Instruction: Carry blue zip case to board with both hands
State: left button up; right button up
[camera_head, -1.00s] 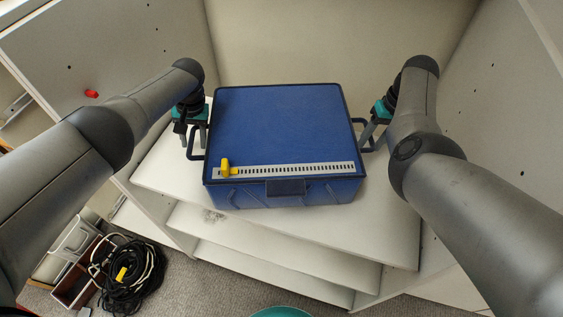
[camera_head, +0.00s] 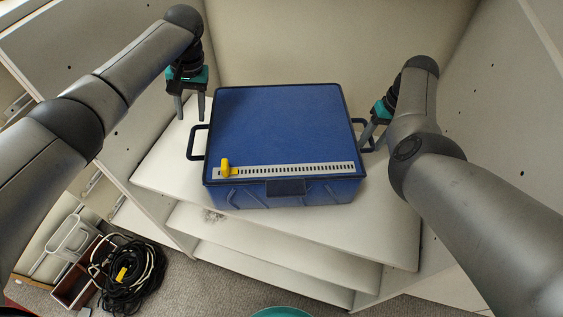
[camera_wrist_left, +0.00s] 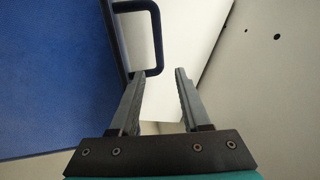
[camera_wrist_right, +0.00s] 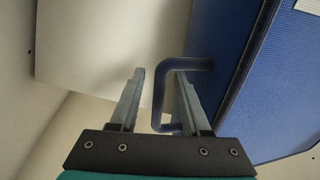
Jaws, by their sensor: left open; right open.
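The blue zip case (camera_head: 280,125) lies flat on the white board (camera_head: 385,220), with a dark handle on its left side (camera_head: 197,142) and one on its right side (camera_head: 366,133). My left gripper (camera_head: 190,118) is open and empty, above and behind the left handle. In the left wrist view that handle (camera_wrist_left: 157,40) is ahead, between and beyond the fingertips. My right gripper (camera_head: 372,140) is open at the right handle. In the right wrist view the right handle (camera_wrist_right: 160,95) reaches between the open fingers, close to the right finger.
A grey slotted strip (camera_head: 295,169) with a yellow slider (camera_head: 226,167) lies on the case's lid. Cabinet walls stand close on both sides and behind. Coiled black cable (camera_head: 130,280) and a brown box (camera_head: 78,285) are on the floor at lower left.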

jog(key=shift+d+r, duration=0.1)
jog(key=shift+r, duration=0.25)
pick_arm(q)
jog(key=shift+d+r, duration=0.1)
jog(key=shift+r, duration=0.45)
pick_arm(e)
notch_tip(320, 180, up, 11)
jog(key=d, duration=0.2)
jog(key=shift+w, duration=0.1)
pick_arm(q)
notch_tip(320, 180, up, 9)
jog(key=d, duration=0.1)
jog(key=shift+w+d, duration=0.15)
jog(key=shift+d, duration=0.2)
jog(key=shift+f, duration=0.1)
pick_arm(e)
jog(key=shift+d+r, duration=0.1)
dwell(0.5)
